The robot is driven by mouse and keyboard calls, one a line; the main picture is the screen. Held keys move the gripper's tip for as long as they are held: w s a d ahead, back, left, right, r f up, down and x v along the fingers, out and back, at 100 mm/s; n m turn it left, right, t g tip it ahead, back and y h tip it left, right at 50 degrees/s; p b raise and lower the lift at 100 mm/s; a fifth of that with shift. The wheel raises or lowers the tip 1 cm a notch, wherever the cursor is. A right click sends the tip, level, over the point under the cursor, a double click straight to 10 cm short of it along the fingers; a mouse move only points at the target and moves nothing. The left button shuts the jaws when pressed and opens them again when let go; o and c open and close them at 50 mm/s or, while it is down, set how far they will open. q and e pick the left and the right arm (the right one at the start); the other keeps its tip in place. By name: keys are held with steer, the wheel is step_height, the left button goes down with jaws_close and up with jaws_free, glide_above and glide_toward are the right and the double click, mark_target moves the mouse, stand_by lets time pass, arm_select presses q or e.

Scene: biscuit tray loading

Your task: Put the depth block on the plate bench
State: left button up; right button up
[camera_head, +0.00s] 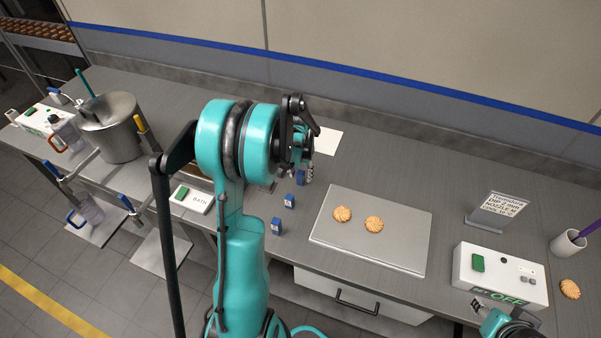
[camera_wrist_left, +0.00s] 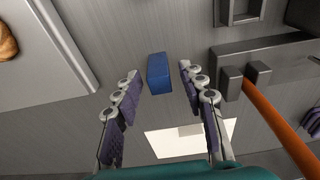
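Three small blue blocks stand in a row on the grey bench top (camera_head: 390,160): a far one (camera_head: 301,177), a middle one (camera_head: 289,201) and a near one (camera_head: 276,226). I cannot read which is the depth block. My left gripper (camera_head: 308,172) is low over the bench, close to the far block. In the left wrist view my left gripper (camera_wrist_left: 160,88) is open, and one blue block (camera_wrist_left: 159,72) shows between and just beyond its fingertips, apparently untouched. Part of my right arm shows at the bottom right; its fingers are not clear.
A grey tray (camera_head: 400,255) with two biscuits lies right of the blocks. A white control box (camera_head: 500,272), a sign (camera_head: 497,210) and a cup (camera_head: 566,244) stand further right. A metal pot (camera_head: 113,135) and a BATH box (camera_head: 192,198) are left. A white sheet (camera_head: 327,141) lies behind.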

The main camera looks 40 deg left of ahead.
arm_select(q)
steer(key=shift+r+p, duration=0.3)
steer(key=shift+r, duration=0.25)
step_height(320, 180, up, 11)
steer(key=s+p, duration=0.1)
steer(key=p, duration=0.1)
steer(key=s+d+r+m+t, duration=0.1)
steer(key=s+d+r+t, duration=0.2)
steer(key=d, duration=0.9)
steer(key=s+d+r+m+t, duration=0.2)
steer(key=s+d+r, duration=0.1)
steer(key=s+d, duration=0.7)
steer(key=shift+s+d+m+t, duration=0.15)
steer(key=shift+d+m+t, duration=0.2)
steer(key=shift+d, duration=0.7)
